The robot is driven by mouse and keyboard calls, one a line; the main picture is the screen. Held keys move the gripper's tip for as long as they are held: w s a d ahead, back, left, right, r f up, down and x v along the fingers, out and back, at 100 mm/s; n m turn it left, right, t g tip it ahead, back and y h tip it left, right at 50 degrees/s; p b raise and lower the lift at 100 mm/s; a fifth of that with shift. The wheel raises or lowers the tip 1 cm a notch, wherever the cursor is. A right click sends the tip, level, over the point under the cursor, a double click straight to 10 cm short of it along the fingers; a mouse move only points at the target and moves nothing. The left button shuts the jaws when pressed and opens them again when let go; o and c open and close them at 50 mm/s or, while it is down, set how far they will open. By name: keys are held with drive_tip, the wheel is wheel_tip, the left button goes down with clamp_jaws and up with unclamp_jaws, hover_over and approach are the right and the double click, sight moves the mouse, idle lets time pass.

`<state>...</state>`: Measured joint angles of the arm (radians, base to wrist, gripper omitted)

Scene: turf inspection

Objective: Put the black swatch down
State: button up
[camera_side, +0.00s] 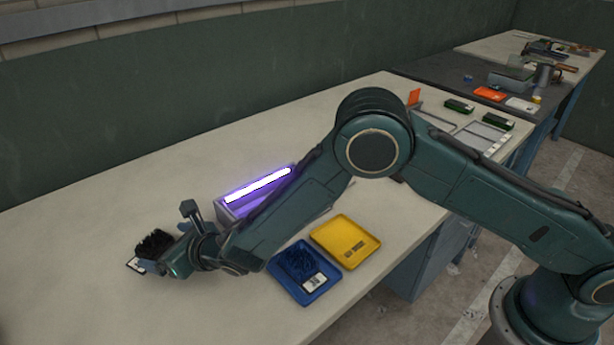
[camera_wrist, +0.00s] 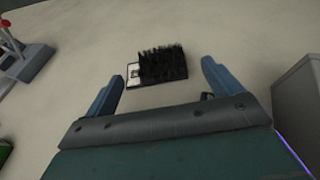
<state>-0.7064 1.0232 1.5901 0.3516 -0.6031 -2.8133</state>
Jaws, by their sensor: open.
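The black swatch (camera_side: 155,243) is a tuft of black bristly turf on a small base with a white label at one end. It looks to be lying flat on the pale bench, bristles up, at the left in the side view. In the wrist view the black swatch (camera_wrist: 164,63) sits just beyond and between the fingertips, with bench showing between it and each finger. My gripper (camera_side: 167,264) is open and low over the bench beside the swatch. Both blue-grey fingers of my gripper (camera_wrist: 163,74) show apart and empty in the wrist view.
A blue tray (camera_side: 321,296) holds a dark blue swatch with a label. A yellow tray (camera_side: 340,224) lies behind it. A box with a glowing purple lamp (camera_side: 258,186) stands behind my forearm. A red-knobbed device (camera_wrist: 32,60) is left in the wrist view.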

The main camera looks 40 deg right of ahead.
sight(152, 241)
drive_tip(key=shift+x, duration=2.25)
drive_tip(key=shift+c, duration=0.2)
drive_tip(key=c, duration=1.1)
drive_tip(key=shift+r, duration=0.15)
wheel_tip(152, 241, up, 20)
drive_tip(key=shift+f, duration=0.1)
